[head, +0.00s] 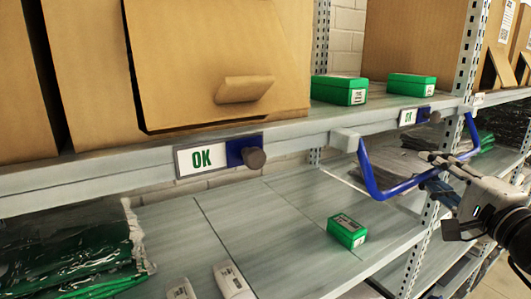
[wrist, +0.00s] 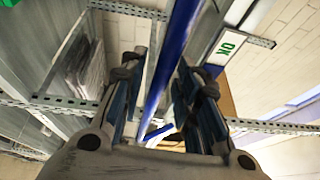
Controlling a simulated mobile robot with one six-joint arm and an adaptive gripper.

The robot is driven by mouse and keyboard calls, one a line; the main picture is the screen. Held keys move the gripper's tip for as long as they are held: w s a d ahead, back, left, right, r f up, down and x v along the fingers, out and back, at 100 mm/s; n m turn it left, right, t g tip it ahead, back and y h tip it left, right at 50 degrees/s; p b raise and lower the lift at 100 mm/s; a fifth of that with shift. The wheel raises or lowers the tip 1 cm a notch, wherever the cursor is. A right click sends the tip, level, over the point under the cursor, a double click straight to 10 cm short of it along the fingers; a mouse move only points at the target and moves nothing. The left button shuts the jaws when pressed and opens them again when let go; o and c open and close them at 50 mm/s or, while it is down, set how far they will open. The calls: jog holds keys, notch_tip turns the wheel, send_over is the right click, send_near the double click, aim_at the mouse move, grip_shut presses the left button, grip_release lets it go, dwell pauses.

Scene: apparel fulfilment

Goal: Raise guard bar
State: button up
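The blue guard bar (head: 394,190) is U-shaped and hangs from the shelf beam on the right in the head view, its long section lowest and sloping out over the lower shelf bay. My gripper (head: 428,172) is at the right part of that long section, with a finger on either side of it. In the wrist view, the blue guard bar (wrist: 171,62) runs between the two spread fingers of my gripper (wrist: 165,80). Gaps show on both sides, so the fingers look open. Actual contact cannot be told.
The grey beam (head: 98,182) carries an OK sign with a knob (head: 256,158). Green boxes (head: 340,90) and cardboard cartons (head: 220,60) stand above. A green box (head: 347,231) sits on the lower shelf (head: 270,240). A perforated upright (head: 420,250) stands close to my gripper.

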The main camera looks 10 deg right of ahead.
grip_shut()
dwell(0.4)
